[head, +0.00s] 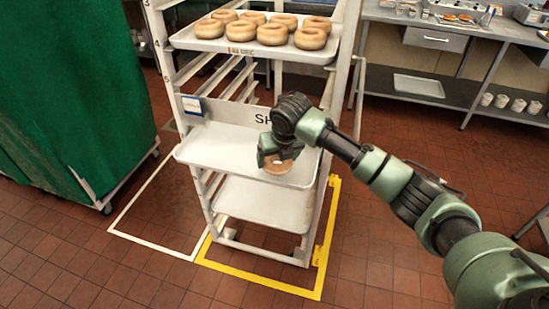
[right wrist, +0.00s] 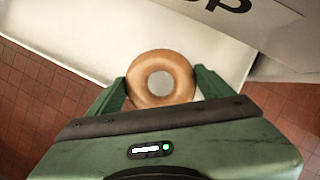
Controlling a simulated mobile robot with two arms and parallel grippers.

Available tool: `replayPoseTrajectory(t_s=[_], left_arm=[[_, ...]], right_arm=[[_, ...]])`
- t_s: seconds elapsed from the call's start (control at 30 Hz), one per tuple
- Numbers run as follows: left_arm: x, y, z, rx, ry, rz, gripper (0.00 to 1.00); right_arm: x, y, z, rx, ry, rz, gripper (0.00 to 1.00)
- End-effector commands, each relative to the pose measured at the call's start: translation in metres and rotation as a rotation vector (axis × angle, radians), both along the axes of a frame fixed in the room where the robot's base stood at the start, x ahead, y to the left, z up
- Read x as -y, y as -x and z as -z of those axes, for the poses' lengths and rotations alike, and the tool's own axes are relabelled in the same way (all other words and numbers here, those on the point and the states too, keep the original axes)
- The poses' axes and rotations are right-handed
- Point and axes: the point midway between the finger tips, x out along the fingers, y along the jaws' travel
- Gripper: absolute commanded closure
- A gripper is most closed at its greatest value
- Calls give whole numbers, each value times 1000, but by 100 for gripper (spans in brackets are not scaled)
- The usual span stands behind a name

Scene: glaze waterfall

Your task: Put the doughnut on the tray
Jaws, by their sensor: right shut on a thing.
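A glazed brown doughnut (right wrist: 160,62) is between the two green fingers of my right gripper (right wrist: 160,88) in the right wrist view. In the head view the doughnut (head: 279,165) shows below my right gripper (head: 274,158), over the front right part of the white middle tray (head: 225,150). I cannot tell whether the doughnut touches the tray. The middle tray looks bare otherwise. My left gripper is out of view.
The tray belongs to a white rack (head: 322,200). An upper tray (head: 190,40) holds several doughnuts, and an empty lower tray (head: 262,203) is below. A label panel (head: 222,110) crosses the rack above the middle tray. A green covered cart (head: 75,90) stands left.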

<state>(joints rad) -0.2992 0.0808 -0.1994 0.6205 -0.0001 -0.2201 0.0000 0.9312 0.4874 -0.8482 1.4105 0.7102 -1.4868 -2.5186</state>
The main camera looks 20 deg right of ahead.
Motion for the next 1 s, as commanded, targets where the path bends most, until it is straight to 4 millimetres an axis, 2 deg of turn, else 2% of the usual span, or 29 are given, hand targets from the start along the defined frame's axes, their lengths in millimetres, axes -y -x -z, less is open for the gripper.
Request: replayPoseTrajectory(t_s=[0.1, 0.33, 0.4, 0.57, 0.93, 0.97, 1.0], left_arm=[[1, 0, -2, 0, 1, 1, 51], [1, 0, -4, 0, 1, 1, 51], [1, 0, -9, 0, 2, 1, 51], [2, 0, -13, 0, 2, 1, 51], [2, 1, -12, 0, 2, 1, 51], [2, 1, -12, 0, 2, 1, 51], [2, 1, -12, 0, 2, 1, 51]], right_arm=[[-1, -16, -1, 0, -1, 1, 59], [-1, -31, -1, 1, 0, 0, 59], [0, -28, 13, -5, 2, 1, 59], [1, -28, 32, -2, 1, 1, 59], [1, -29, 38, 0, 1, 0, 59], [1, -29, 37, 1, 1, 0, 10], [1, -28, 37, 0, 1, 0, 0]])
